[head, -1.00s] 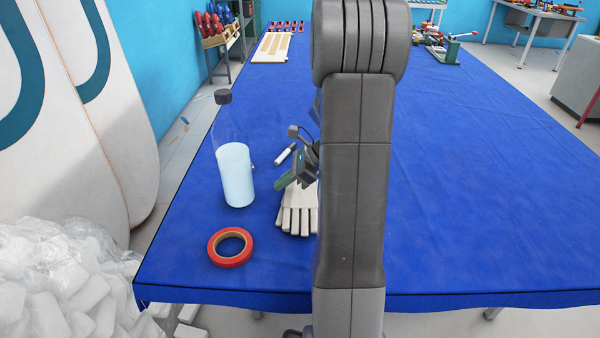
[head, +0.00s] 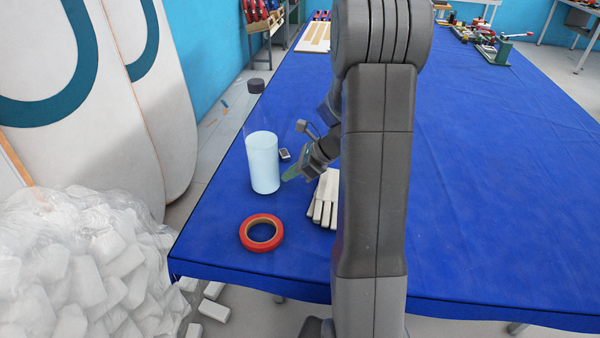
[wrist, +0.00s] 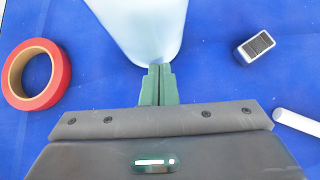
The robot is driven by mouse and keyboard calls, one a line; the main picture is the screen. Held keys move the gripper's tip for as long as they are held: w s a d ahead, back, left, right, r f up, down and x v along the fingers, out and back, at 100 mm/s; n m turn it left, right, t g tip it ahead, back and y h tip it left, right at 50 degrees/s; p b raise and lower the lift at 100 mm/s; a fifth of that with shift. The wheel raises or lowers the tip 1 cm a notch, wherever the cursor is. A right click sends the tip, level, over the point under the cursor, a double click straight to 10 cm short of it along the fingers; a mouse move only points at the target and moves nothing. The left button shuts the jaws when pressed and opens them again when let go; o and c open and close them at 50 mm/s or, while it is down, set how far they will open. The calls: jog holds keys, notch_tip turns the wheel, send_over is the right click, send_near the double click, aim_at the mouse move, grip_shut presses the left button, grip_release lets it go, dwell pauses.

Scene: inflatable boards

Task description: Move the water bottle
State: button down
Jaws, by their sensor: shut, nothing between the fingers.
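The water bottle (head: 262,163) stands upright on the blue table near its left edge, clear with a dark cap and pale contents. In the wrist view its pale lower part (wrist: 142,28) is at the top, just ahead of my fingertips. My gripper (head: 290,174) is just right of the bottle in the head view, low over the table. In the wrist view my green fingers (wrist: 159,70) are together and hold nothing. I cannot tell whether the tips touch the bottle.
A red tape roll (head: 261,233) lies in front of the bottle. A small dark-topped device (wrist: 255,46) and a white cylinder (wrist: 297,124) lie nearby.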

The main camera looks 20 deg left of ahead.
aim_at(271, 168)
jog(key=a, duration=0.3)
jog(key=s+a+p, duration=0.1)
jog(key=a, duration=0.2)
jog(key=s+a+p, duration=0.1)
jog(key=a, duration=0.3)
jog(key=shift+s+a, duration=0.1)
jog(key=shift+s, duration=0.15)
jog(key=d, duration=0.1)
jog(key=w+d, duration=0.1)
jog(key=d, duration=0.1)
jog(key=d+r, duration=0.1)
jog(key=d, duration=0.1)
jog(key=shift+w, duration=0.15)
jog(key=v, duration=0.8)
jog(key=shift+d+r+b, duration=0.2)
jog(key=shift+r+b, duration=0.1)
jog(key=shift+b, duration=0.15)
